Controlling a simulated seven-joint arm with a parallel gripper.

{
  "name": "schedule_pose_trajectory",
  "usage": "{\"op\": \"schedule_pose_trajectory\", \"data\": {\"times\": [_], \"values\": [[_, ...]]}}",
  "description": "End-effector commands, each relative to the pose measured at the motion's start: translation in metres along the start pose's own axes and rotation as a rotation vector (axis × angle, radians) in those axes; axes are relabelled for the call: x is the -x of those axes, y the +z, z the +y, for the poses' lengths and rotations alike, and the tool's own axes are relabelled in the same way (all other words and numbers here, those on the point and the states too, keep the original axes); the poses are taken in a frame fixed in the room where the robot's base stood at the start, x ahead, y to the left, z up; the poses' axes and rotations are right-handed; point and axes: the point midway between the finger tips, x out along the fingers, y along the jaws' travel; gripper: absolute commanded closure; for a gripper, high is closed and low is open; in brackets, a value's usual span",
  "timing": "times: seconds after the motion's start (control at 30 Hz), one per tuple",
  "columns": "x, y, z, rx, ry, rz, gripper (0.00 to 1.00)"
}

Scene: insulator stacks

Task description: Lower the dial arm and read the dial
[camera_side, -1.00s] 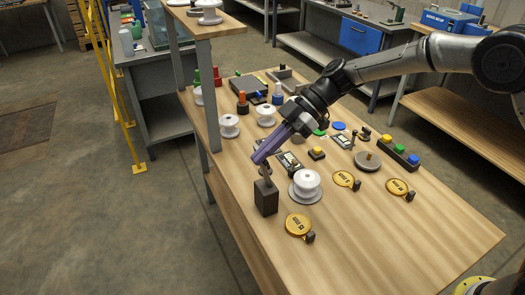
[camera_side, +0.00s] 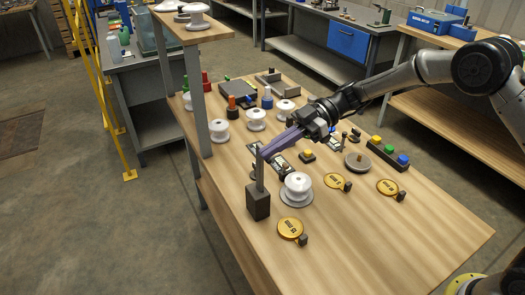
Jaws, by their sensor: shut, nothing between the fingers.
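A dark block (camera_side: 258,204) stands near the table's left edge with a thin grey upright bar (camera_side: 259,172) rising from it. It may be the dial arm's stand; I cannot make out a dial face. My gripper (camera_side: 264,154) has long purple fingers, shut and empty, pointing left and down. Their tips are at the upper part of the bar; I cannot tell whether they touch it. A white spool-shaped insulator (camera_side: 297,185) stands upright on a round base just right of the block, below my fingers.
Gold discs with dark knobs lie in front and right, one at the front (camera_side: 290,228). A grey round plate with a peg (camera_side: 358,162) and a button box (camera_side: 387,153) are further right. More white insulators (camera_side: 256,120) stand behind. The table's right front is clear.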

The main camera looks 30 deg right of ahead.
Motion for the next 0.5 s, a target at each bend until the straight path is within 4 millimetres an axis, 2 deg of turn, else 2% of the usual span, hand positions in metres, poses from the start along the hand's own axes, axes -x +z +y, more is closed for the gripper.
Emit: {"op": "schedule_pose_trajectory", "data": {"times": [0.1,0.5], "values": [[0.015,0.01,0.001,-0.004,0.003,0.084,1.0],[0.053,0.048,0.0,-0.007,0.0,0.075,1.0]]}}
